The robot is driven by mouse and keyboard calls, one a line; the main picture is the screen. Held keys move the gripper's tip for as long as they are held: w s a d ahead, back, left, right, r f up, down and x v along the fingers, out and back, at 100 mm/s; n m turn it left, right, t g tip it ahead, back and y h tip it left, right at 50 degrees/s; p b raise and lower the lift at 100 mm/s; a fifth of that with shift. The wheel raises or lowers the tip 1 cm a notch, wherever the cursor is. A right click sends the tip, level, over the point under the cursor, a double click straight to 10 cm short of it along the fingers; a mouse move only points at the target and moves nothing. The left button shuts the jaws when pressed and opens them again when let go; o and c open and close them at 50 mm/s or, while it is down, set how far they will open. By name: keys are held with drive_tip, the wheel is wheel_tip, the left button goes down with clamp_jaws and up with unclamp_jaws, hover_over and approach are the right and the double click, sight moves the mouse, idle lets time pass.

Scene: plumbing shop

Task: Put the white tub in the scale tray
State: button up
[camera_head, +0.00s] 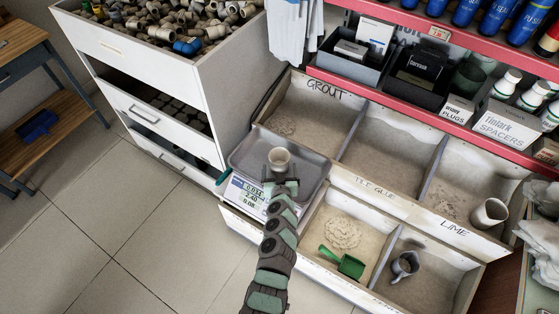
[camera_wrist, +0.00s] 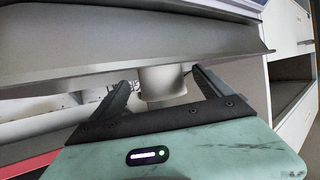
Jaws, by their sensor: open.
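The white tub (camera_head: 279,158) stands upright, with its open top showing, over the grey metal scale tray (camera_head: 246,152). It appears to rest on the tray floor. My gripper (camera_head: 280,181) is at the tub's near side, over the tray's front part. In the wrist view, the fingers of my gripper (camera_wrist: 160,82) are spread apart, with the tub (camera_wrist: 162,84) between or just beyond their tips. The tray (camera_wrist: 60,50) spans the upper part of that view. Whether a finger touches the tub cannot be told.
The scale's lit display (camera_head: 251,193) is below the tray. A white drawer cabinet (camera_head: 150,75) stands at left. A red-edged shelf (camera_head: 420,103) runs above.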

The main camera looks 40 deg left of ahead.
drive_tip(key=p+v, duration=0.2)
drive_tip(key=v, duration=0.5)
drive_tip(key=shift+s+d+r, duration=0.1)
drive_tip(key=shift+r, duration=0.05)
